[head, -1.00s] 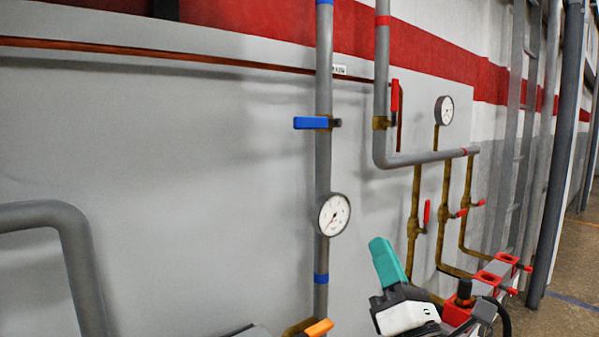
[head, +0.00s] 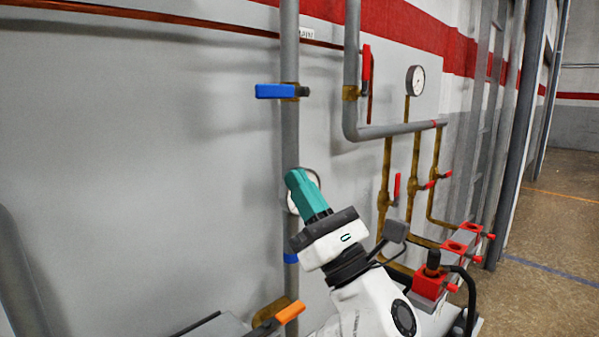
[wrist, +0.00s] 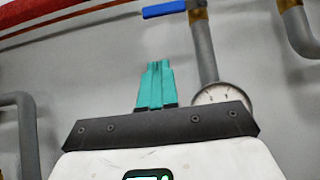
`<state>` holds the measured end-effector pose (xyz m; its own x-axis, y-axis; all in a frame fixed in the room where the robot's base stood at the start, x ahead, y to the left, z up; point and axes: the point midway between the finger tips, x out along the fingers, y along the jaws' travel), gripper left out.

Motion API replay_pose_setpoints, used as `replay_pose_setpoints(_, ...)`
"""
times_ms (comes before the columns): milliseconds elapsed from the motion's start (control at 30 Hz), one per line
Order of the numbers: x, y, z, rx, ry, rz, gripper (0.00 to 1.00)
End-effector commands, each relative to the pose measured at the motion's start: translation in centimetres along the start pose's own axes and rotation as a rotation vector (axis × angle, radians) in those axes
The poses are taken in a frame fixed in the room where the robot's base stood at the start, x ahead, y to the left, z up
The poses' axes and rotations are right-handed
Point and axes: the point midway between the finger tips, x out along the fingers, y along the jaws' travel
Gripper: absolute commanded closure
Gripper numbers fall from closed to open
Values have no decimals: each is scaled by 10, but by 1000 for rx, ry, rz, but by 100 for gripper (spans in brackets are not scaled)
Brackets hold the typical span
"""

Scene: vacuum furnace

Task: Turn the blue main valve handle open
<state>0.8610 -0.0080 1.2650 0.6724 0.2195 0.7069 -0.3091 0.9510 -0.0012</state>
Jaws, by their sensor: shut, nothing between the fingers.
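The blue valve handle (head: 273,91) sticks out level to the left from the grey vertical pipe (head: 290,130), crosswise to it, in the upper middle of the head view. My gripper (head: 295,175) has teal fingers, shut and empty. In the head view it is below the handle and in front of the pressure gauge, which it partly hides. In the wrist view my fingers (wrist: 156,65) point up, left of the pipe and below the handle, apart from it.
The round gauge (wrist: 222,95) sits on the pipe beside my gripper. An orange handle (head: 290,313) is low in front. To the right are a pipe with a red handle (head: 366,70), another gauge (head: 415,81) and brass lines. The wall left of the handle is clear.

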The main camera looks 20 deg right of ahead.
Motion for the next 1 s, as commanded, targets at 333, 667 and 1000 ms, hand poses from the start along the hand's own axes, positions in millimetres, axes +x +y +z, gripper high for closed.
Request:
replay_pose_setpoints(333,73,1,3,2,-2,1,100)
replay_pose_setpoints(667,101,0,26,0,0,-1,100)
replay_pose_setpoints(1000,104,0,29,1,0,-1,100)
